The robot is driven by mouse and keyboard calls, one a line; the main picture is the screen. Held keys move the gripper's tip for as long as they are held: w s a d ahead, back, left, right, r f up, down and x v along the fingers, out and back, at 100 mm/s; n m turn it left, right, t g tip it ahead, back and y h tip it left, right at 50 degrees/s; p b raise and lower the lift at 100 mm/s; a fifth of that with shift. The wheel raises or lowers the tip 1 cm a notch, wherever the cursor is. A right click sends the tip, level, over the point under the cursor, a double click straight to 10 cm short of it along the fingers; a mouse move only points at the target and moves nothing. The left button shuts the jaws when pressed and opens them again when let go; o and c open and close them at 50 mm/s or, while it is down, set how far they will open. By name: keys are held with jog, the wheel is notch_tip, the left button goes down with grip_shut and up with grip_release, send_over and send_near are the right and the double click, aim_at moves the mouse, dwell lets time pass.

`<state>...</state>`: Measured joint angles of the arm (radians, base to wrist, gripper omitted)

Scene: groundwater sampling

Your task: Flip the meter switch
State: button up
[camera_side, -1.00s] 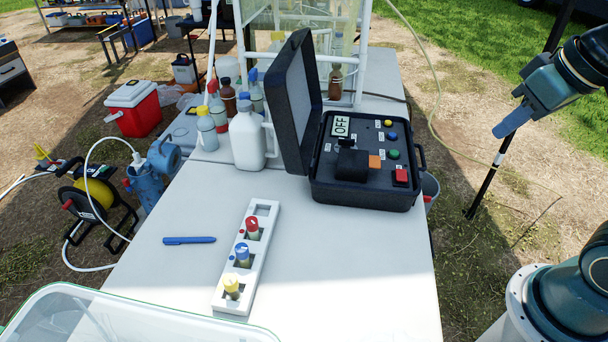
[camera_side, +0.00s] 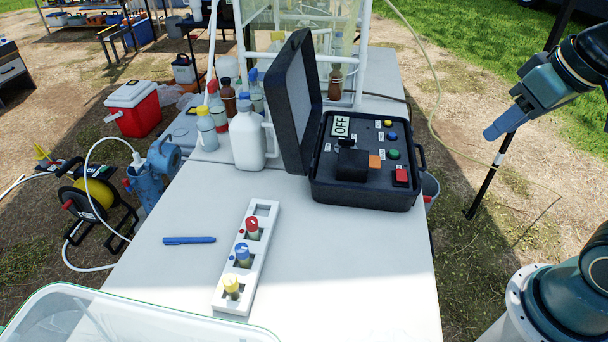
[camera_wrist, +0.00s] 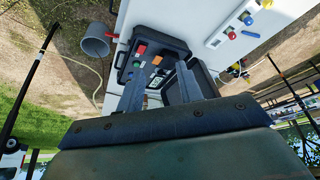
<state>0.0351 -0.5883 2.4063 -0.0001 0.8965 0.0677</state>
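The meter is a black case (camera_side: 365,190) with its lid (camera_side: 290,100) raised, on the white table. Its display (camera_side: 341,127) reads OFF. The panel has a red square control (camera_side: 401,175) at the near right corner, which looks like the switch, plus yellow, blue and green round buttons and an orange square. A black block (camera_side: 352,164) stands on the panel. The case also shows in the wrist view (camera_wrist: 176,46), beyond my fingertips. My gripper (camera_side: 488,134) is right of the table, apart from the meter. In the wrist view my gripper (camera_wrist: 160,70) has its fingers spread and empty.
A white rack (camera_side: 262,225) with capped vials and a blue pen (camera_side: 189,240) lie on the table. A white jug (camera_side: 247,138) and bottles stand left of the lid. A grey bucket (camera_wrist: 94,42) is beside the table. The table's near right is bare.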

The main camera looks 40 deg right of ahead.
jog(key=w+d+f+m+g, duration=0.1)
jog(key=w+d+m+g, duration=0.1)
jog(key=w, duration=0.6)
jog(key=m+g, duration=0.3)
jog(key=m, duration=0.3)
send_over(402, 174)
notch_tip(402, 174, down, 15)
jog(key=shift+a, duration=0.1)
jog(key=shift+f, duration=0.1)
notch_tip(402, 174, down, 14)
jog(key=shift+r, duration=0.25)
jog(key=c, duration=0.6)
jog(key=shift+c, duration=0.6)
